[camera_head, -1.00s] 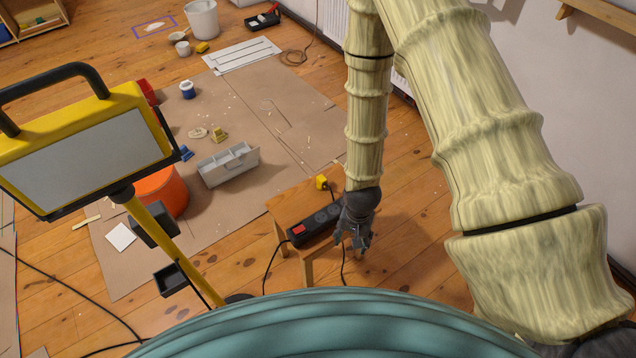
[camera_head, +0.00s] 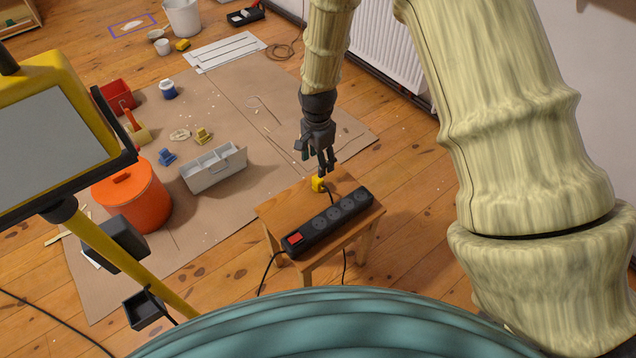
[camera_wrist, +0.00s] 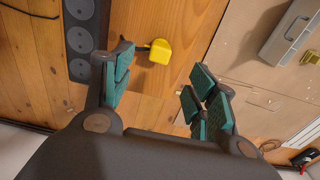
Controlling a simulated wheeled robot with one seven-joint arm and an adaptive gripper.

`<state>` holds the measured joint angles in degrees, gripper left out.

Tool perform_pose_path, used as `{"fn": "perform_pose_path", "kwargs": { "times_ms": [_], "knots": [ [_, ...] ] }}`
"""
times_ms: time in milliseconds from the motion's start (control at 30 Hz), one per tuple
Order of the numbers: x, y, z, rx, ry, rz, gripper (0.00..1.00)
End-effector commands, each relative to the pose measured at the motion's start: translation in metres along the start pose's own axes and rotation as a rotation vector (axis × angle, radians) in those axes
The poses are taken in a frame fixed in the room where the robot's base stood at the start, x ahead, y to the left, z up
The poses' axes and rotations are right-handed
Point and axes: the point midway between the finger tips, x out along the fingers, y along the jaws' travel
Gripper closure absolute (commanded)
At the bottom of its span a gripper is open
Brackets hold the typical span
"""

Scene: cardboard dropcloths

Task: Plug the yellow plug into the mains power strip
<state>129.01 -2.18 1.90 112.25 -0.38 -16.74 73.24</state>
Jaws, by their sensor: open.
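The yellow plug (camera_head: 319,184) lies on the small wooden stool (camera_head: 283,206) near its back edge, with a dark cord running toward the power strip. The black power strip (camera_head: 330,223) lies across the stool, with a red switch at its left end and several round sockets. My gripper (camera_head: 323,165) is above and just behind the plug, pointing down. In the wrist view my gripper (camera_wrist: 155,88) is open and empty; the yellow plug (camera_wrist: 156,51) shows beyond and between the fingers, nearer the left one. The power strip (camera_wrist: 80,40) is at upper left there.
A grey toolbox (camera_head: 213,168) and an orange bucket (camera_head: 131,196) stand on the cardboard dropcloth (camera_head: 200,232) left of the stool. A yellow work lamp (camera_head: 75,110) stands close at left. A radiator (camera_head: 385,45) lines the back wall.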

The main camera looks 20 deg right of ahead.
Motion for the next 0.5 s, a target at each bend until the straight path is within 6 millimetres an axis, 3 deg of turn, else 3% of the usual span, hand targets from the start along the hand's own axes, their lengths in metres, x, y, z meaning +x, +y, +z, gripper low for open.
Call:
{"fn": "perform_pose_path", "kwargs": {
  "times_ms": [167, 500],
  "knots": [
    [0.011, 0.001, -0.001, 0.002, -0.001, 0.001, 0.42],
    [0.053, 0.001, -0.002, 0.003, 0.000, 0.000, 0.42]
  ]
}}
